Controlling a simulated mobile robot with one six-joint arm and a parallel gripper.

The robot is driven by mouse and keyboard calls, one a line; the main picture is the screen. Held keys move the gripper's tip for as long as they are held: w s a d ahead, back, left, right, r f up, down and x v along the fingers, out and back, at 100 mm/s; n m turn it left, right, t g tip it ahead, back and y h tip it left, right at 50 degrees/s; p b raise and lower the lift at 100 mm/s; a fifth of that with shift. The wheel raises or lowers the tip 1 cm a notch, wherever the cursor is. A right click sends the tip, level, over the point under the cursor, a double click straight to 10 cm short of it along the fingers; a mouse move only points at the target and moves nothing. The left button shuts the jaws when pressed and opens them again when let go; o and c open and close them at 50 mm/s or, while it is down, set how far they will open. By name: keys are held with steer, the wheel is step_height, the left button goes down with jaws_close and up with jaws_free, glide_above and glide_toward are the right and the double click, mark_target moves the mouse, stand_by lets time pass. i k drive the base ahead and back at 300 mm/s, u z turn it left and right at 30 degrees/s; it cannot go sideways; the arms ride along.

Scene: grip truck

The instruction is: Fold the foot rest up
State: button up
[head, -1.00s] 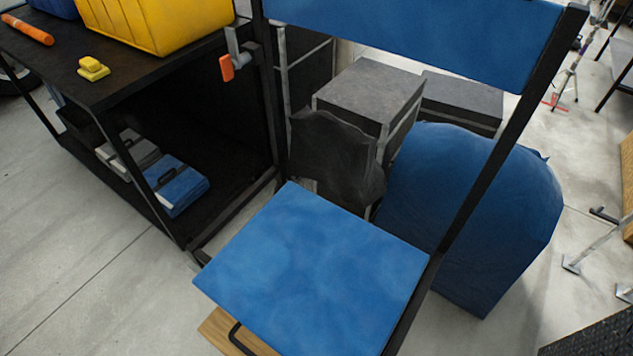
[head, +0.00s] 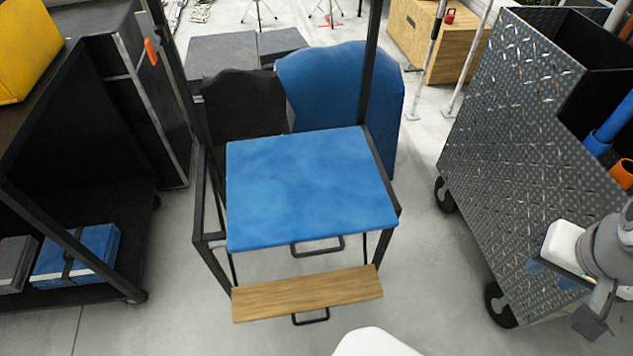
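The foot rest is a wooden board (head: 308,292) at the lower front of a black-framed chair. It lies folded out, roughly level, with a black loop handle (head: 311,318) under its front edge. Above and behind it is the blue seat (head: 308,187), with its own black handle (head: 318,246) below the front edge. A grey end part of my arm, probably my gripper (head: 594,318), hangs at the right edge, well apart from the foot rest. Its fingers are not clear, so I cannot tell whether it is open.
A dark metal-plate cart (head: 520,130) on wheels stands at the right, near my arm. A black shelf (head: 75,190) with blue and grey cases stands at the left. A blue-covered bulk (head: 340,85) and grey boxes are behind the chair. Bare floor lies in front.

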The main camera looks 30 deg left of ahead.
mark_target(291, 295)
steer(key=z, duration=0.65)
steer(key=i, duration=1.35)
steer(key=u, duration=1)
steer(key=k, duration=0.1)
steer(key=u, duration=3.1)
steer(key=i, duration=0.55)
steer(key=u, duration=0.2)
steer(key=k, duration=0.4)
steer(key=z, duration=0.1)
